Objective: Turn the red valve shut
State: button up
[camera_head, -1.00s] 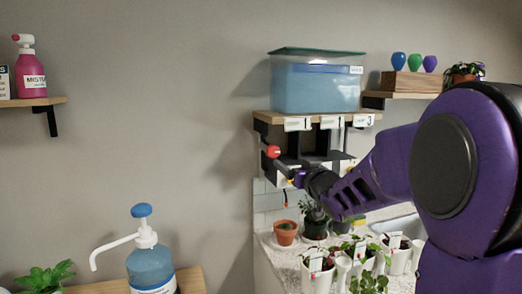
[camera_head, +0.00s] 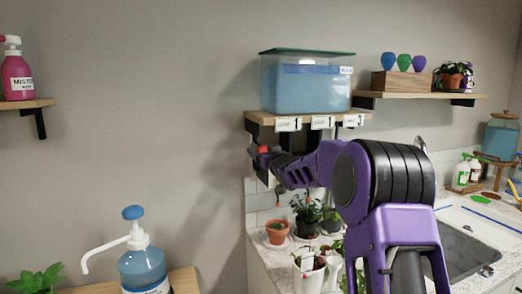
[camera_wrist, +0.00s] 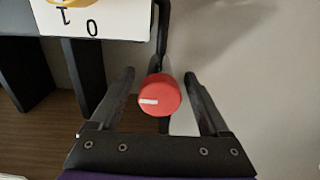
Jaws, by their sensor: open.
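The red valve (camera_wrist: 159,95) is a round knob with a white mark on its face. In the wrist view it sits between the two dark fingers of my gripper (camera_wrist: 160,90), with a gap on each side. The fingers are open and do not appear to touch it. A dark pipe runs up from behind the knob. In the head view the valve (camera_head: 263,150) shows as a small red spot at my gripper (camera_head: 262,156), below the left end of the tank shelf. My gripper partly hides it there.
A blue water tank (camera_head: 307,82) stands on the labelled shelf (camera_head: 262,117) above my gripper. Potted plants (camera_head: 307,215) stand on the counter below. A white label plate (camera_wrist: 115,22) with a "0" is close to the knob. Bare wall lies to the left.

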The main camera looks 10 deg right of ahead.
jog(key=shift+w+a, duration=0.1)
jog(key=shift+w, duration=0.55)
grip_shut()
